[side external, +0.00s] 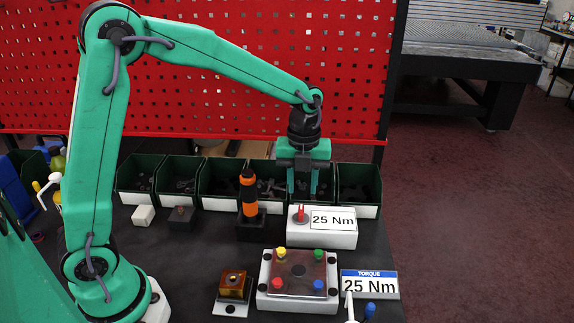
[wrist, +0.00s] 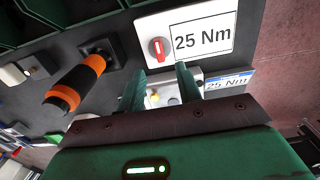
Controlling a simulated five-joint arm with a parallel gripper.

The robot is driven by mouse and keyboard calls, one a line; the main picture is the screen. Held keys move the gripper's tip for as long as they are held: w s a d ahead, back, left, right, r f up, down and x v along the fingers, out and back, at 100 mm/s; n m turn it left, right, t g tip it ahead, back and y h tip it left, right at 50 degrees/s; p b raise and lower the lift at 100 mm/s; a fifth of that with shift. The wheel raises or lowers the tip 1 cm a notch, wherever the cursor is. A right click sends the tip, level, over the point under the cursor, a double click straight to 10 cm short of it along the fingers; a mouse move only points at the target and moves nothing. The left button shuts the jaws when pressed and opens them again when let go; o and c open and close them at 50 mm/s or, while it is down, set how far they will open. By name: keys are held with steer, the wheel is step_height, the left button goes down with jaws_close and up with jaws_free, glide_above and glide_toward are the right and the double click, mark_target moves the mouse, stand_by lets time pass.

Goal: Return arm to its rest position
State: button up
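My arm reaches out over the table, its upper link high and its wrist pointing down. My gripper (side external: 304,189) hangs above and just behind the white box with a red knob (side external: 336,240). In the wrist view my gripper (wrist: 160,82) has its two green fingers apart, with nothing held between them. The same white box shows beyond the fingertips in the wrist view (wrist: 190,58), its label reading 25 Nm. The orange and black screwdriver (side external: 249,195) stands upright in a black holder (side external: 252,227), left of the gripper and apart from it.
Several dark green bins (side external: 222,178) line the back, before a red perforated panel (side external: 230,75). In front sit a plate with coloured knobs (side external: 297,289), an amber block (side external: 233,284) and a 25 Nm torque card (side external: 369,284). Small white (side external: 143,215) and dark (side external: 181,220) blocks stand left.

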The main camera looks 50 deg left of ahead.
steer(key=shift+r, duration=0.55)
steer(key=s+a+r+n+t, duration=0.2)
steer(key=s+r+n, duration=0.2)
steer(key=s+n, duration=0.6)
steer(key=s+a+r+n+t, duration=0.3)
steer(key=s+n, duration=0.7)
steer(key=n, duration=0.7)
step_height(320, 180, up, 2)
steer(key=shift+s+r+t, duration=0.15)
steer(key=shift+s+t, duration=0.15)
